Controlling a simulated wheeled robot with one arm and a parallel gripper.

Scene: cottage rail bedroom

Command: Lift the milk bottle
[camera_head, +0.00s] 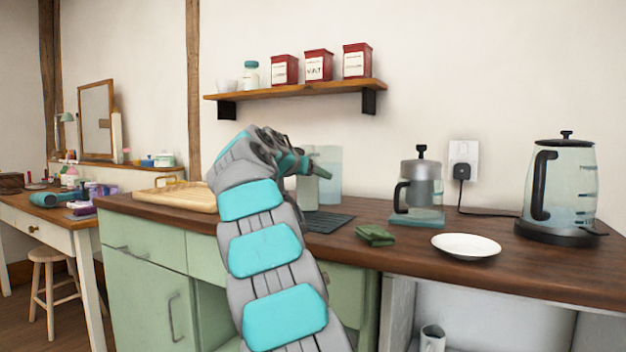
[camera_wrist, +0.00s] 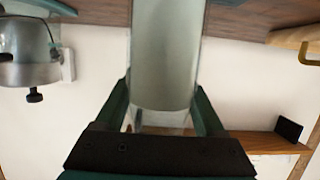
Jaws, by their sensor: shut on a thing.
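The milk bottle (camera_wrist: 165,55) is a clear glass cylinder with pale contents, seen large in the wrist view. My gripper (camera_wrist: 163,98) has one finger on each side of it and is shut on it. In the head view my gripper (camera_head: 303,166) is above the counter, in front of the wall.
A translucent pale panel (camera_head: 329,168) stands just right of the bottle. A dark ribbed mat (camera_head: 327,222), a folded green cloth (camera_head: 375,235), a coffee maker (camera_head: 420,190), a white plate (camera_head: 466,246) and a kettle (camera_head: 560,190) are on the wooden counter. A shelf (camera_head: 295,89) is above.

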